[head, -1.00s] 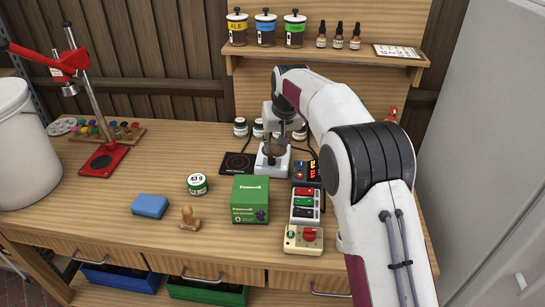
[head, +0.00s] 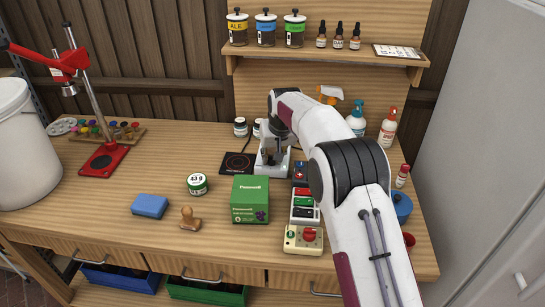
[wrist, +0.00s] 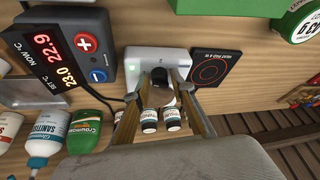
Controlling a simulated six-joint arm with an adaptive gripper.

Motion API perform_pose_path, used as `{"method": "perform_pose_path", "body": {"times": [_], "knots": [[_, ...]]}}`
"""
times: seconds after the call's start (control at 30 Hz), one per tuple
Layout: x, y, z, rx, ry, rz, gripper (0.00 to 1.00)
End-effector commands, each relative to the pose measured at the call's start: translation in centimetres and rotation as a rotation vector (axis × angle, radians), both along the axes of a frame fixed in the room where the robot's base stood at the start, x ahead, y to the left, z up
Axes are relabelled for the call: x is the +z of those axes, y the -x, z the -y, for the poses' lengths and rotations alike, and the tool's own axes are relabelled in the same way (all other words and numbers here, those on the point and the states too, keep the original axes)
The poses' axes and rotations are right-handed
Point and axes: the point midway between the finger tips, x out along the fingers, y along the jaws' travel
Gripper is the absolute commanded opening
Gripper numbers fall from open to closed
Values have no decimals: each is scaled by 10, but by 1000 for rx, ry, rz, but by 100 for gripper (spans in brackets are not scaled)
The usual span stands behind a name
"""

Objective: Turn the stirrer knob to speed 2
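The stirrer is a small white unit (head: 272,166) on the bench, beside the black heat pad. In the wrist view the white unit (wrist: 157,60) shows a small green light at its left. My gripper (wrist: 161,84) is at this unit, with its two fingers apart on either side of a dark rounded part (wrist: 160,76). I cannot tell whether the fingers press on this part, or whether it is the knob. No speed marks can be read. In the head view my gripper (head: 272,152) points down over the unit, its fingertips hard to make out.
The heat pad (wrist: 214,68) and the red-digit temperature controller (wrist: 62,50) flank the stirrer. A green box (head: 250,200) stands in front, with a switch strip (head: 305,207) to its right. Small jars (wrist: 161,119) and bottles (head: 356,118) stand behind.

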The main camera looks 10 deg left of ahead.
Motion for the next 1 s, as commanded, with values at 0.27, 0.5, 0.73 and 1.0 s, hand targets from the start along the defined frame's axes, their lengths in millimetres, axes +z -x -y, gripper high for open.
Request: {"method": "perform_pose_path", "body": {"times": [0.27, 0.5, 0.73, 1.0], "knots": [[0, 0, 0, 0, 0, 0, 19], [0, 0, 0, 0, 0, 0, 0], [0, 0, 0, -13, 0, 0, 0], [0, 0, -1, -79, 1, 0, 0]]}}
